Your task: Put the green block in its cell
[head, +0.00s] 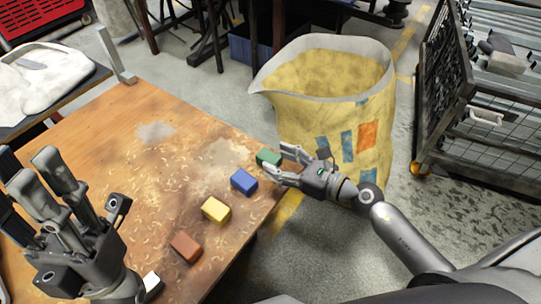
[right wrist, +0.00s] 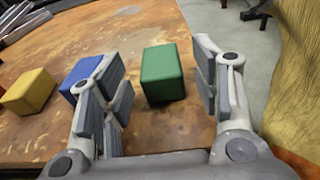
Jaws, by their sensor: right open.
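The green block (head: 268,158) lies on the wooden table near its right edge, at the far end of a row of blocks. In the right wrist view the green block (right wrist: 162,74) lies ahead, between the fingers' lines and apart from them. My right gripper (head: 282,164) is open and empty beside it; its spread fingers also show in the right wrist view (right wrist: 160,85). My left gripper (head: 85,190) is at the lower left with its fingers apart, and I see nothing in it. I cannot make out a divided tray or cell in either view.
The blue (head: 244,181), yellow (head: 215,209) and red-brown (head: 186,247) blocks lie in a row along the table (head: 110,125). A large yellow bag (head: 300,125) stands beyond the right edge. A wire cart (head: 440,90) is at the right. The table's middle is largely clear.

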